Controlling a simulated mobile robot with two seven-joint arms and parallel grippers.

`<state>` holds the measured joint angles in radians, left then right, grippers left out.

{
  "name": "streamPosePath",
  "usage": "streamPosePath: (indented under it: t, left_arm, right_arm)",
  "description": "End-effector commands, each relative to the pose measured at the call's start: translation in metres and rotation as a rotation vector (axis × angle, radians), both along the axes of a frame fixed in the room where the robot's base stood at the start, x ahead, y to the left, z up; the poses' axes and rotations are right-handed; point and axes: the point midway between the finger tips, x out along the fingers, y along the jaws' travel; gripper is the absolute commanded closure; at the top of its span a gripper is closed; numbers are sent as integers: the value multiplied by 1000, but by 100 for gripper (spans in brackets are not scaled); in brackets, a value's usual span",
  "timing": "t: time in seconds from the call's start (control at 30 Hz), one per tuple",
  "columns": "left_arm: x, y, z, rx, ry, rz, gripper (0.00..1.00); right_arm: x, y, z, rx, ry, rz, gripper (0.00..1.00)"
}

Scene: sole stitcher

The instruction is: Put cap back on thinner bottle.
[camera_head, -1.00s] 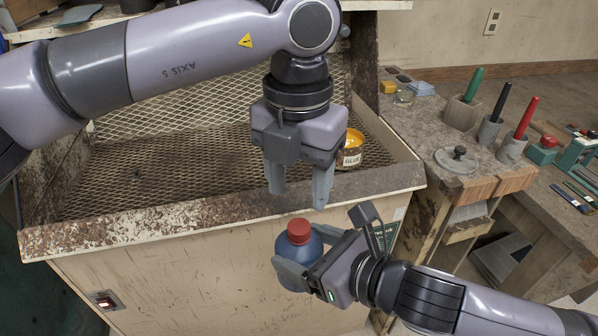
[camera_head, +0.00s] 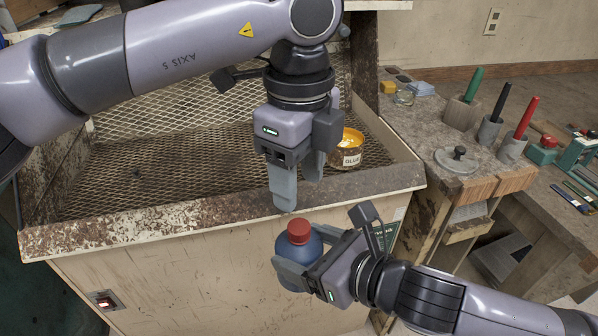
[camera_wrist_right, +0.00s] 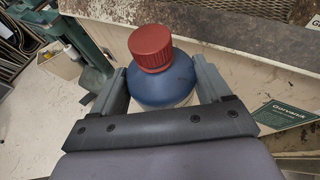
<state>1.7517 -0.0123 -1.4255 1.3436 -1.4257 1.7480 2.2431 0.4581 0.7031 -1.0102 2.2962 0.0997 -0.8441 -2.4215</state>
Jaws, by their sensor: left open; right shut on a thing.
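The thinner bottle (camera_head: 291,249) is blue with a red cap (camera_head: 299,231) seated on its neck. My right gripper (camera_head: 290,268) is shut on the bottle's body and holds it upright in front of the bench's front edge. The right wrist view shows the blue bottle (camera_wrist_right: 165,82) between both fingers, with the red cap (camera_wrist_right: 151,48) on top. Whether the cap is screwed tight cannot be told. My left gripper (camera_head: 298,185) is open and empty, pointing down just above and behind the cap, apart from it.
A mesh-floored booth (camera_head: 180,170) with a worn wooden front rim (camera_head: 215,215) lies behind the bottle. A glue can (camera_head: 347,150) stands in it, close to my left gripper.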

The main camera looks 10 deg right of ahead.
Motion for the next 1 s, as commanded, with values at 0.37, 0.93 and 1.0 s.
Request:
streamPosePath:
  t: [0.37, 0.93, 1.0]
  left_arm:
    - [0, 0, 1, 0, 0, 55, 45]
    - [0, 0, -59, 0, 2, 54, 45]
    - [0, 0, -67, 0, 2, 54, 45]
  right_arm:
    - [0, 0, 1, 1, -2, 0, 100]
    - [0, 0, 1, 1, -2, 0, 100]
    - [0, 0, 1, 1, -2, 0, 100]
